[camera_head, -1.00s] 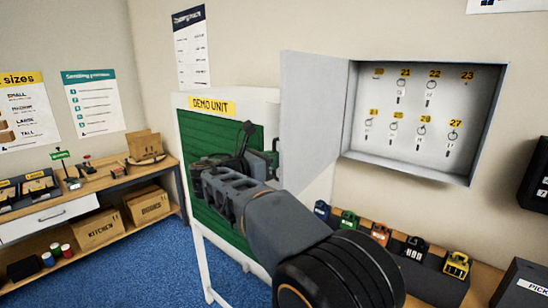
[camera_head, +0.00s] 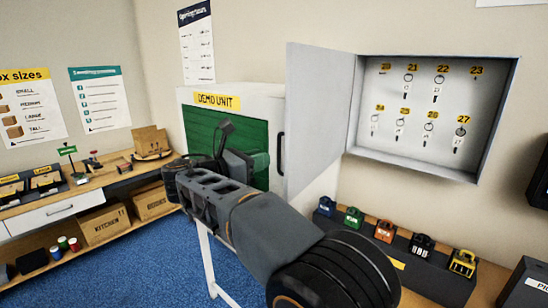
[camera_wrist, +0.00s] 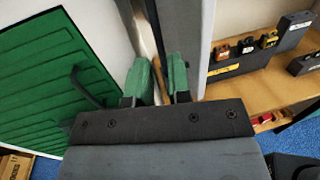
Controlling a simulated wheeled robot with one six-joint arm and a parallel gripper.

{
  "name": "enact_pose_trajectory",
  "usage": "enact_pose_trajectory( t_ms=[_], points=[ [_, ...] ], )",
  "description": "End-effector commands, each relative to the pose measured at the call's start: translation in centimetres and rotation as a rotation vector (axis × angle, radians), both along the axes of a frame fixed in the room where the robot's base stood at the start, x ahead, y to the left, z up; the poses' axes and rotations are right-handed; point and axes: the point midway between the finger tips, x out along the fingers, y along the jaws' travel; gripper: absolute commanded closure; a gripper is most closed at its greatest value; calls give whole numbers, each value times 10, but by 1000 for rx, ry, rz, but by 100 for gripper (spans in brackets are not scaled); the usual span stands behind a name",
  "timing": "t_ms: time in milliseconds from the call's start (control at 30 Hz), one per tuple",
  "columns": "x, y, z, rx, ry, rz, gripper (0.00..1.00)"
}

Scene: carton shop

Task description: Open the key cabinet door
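The key cabinet (camera_head: 412,166) on the wall stands wide open, with several tagged keys on hooks inside. Its grey door (camera_head: 318,105) is swung out to the left, roughly square to the wall. The door's dark handle (camera_head: 281,152) shows at its free edge. My gripper (camera_wrist: 160,82) is left of the door, its two green fingers apart with a gap between them. In the wrist view the door (camera_wrist: 190,35) rises just beyond the fingers, and a dark bar, likely the handle, stands beyond the gap. The fingers appear clear of it.
The white demo unit (camera_head: 270,100) with its green shutter (camera_head: 200,135) stands behind my gripper. A bench with several coloured padlocks (camera_head: 384,230) runs below the cabinet. A left shelf (camera_head: 112,190) holds cartons. Blue floor lies between.

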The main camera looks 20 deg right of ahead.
Motion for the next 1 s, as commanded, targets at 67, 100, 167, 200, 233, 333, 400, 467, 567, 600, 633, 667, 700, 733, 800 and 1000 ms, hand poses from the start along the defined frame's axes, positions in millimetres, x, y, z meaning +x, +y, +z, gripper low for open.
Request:
enact_pose_trajectory(
  t_ms=[67, 100, 167, 200, 233, 333, 400, 467, 567, 600, 633, 667, 700, 733, 800, 1000],
  points=[
    [-4, 17, -1, 0, 1, 3, 82],
    [-6, 24, -1, 0, 0, 4, 82],
    [-8, 34, -1, 0, 0, 4, 82],
    [-10, 40, -1, -1, 0, 2, 82],
    [-11, 44, -1, -1, 0, 2, 82],
    [-15, 56, 0, -1, -1, 1, 82],
    [-16, 62, 0, -1, 0, 1, 82],
    [-17, 66, 0, -1, 1, -1, 82],
    [-18, 70, 0, -1, 1, -1, 82],
    [-19, 70, 0, -1, 1, -1, 82],
    [-19, 71, 0, -1, 1, -1, 82],
    [-19, 71, 0, -1, 1, -1, 82],
    [-19, 71, 0, -1, 1, -1, 82],
    [-19, 71, 0, -1, 1, -1, 82],
    [-19, 71, 0, -1, 1, -1, 82],
    [-19, 70, 0, 7, -28, 0, 82]
  ],
)
